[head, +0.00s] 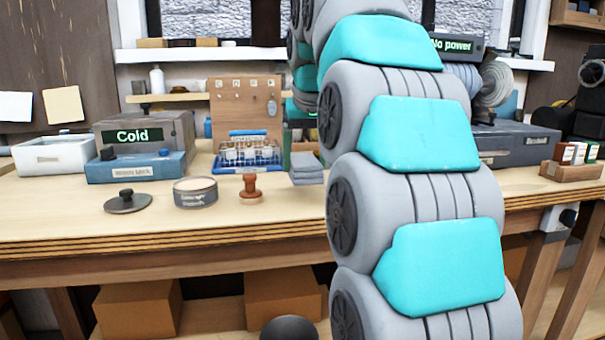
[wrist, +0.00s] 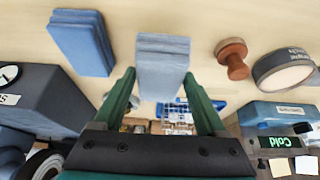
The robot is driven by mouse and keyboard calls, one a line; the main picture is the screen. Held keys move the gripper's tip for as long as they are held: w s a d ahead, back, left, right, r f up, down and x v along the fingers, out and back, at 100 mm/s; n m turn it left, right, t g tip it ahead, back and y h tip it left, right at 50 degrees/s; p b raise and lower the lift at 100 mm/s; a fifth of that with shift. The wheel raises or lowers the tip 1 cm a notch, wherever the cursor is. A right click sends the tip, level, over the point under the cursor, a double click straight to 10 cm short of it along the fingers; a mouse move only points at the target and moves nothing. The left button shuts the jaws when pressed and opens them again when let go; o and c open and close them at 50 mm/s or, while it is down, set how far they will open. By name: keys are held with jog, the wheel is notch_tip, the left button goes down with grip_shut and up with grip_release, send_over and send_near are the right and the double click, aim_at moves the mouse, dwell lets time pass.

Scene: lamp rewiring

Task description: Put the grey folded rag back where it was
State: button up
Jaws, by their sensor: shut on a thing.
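The grey folded rag (wrist: 162,62) is between the two green fingers of my gripper (wrist: 162,88) in the wrist view, and the fingers are shut on it. In the head view the grey rag (head: 306,172) shows just left of my arm, at the bench top; I cannot tell whether it touches the wood. Most of my gripper is hidden behind my arm there. A blue folded rag (wrist: 82,42) lies apart, left of the grey one in the wrist view; my arm hides it in the head view.
A brown stamp (head: 248,187), an open round tin (head: 195,192) and a dark lid (head: 127,202) stand left of the rag. A blue basket (head: 247,160) with jars is behind the stamp. A dark device (wrist: 40,95) stands beside the blue rag. The front bench strip is clear.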

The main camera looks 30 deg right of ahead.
aim_at(306, 163)
jog(key=shift+f, duration=1.75)
jog(key=shift+f, duration=0.2)
jog(key=o, duration=1.2)
jog(key=shift+o, duration=0.2)
jog(key=shift+r, duration=0.1)
jog(key=v, duration=0.6)
jog(key=shift+w+r, duration=0.1)
jog(key=shift+v, duration=0.8)
